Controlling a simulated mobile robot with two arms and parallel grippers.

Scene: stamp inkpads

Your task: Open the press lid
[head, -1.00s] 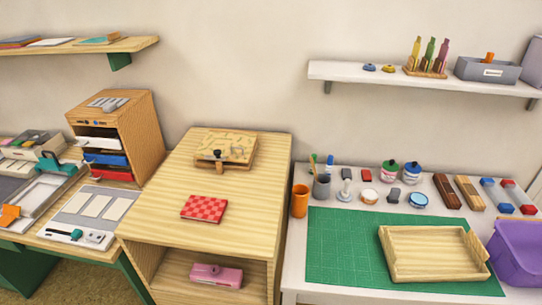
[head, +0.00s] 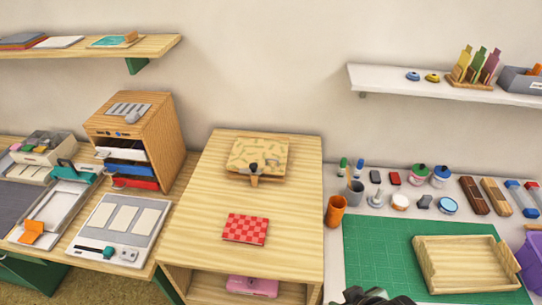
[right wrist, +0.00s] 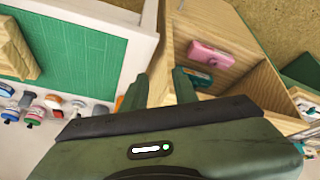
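The press (head: 257,157) is a flat wooden block with a leaf-like pattern on its lid and a dark knob at its front edge. It lies at the back of the wooden cabinet top, and its lid looks shut. My right gripper (right wrist: 160,90) shows in the right wrist view with its two fingers apart and nothing seen between them. It is away from the press, over the area between the cabinet and the white table. A dark part of my right arm shows at the bottom edge of the head view. My left gripper is not in view.
A red checkered book (head: 245,229) lies on the cabinet top (head: 205,215) in front of the press. A pink object (head: 252,286) sits on the shelf below. On the right, the white table holds a green mat (head: 385,262), a wooden tray (head: 465,264) and an orange cup (head: 335,210).

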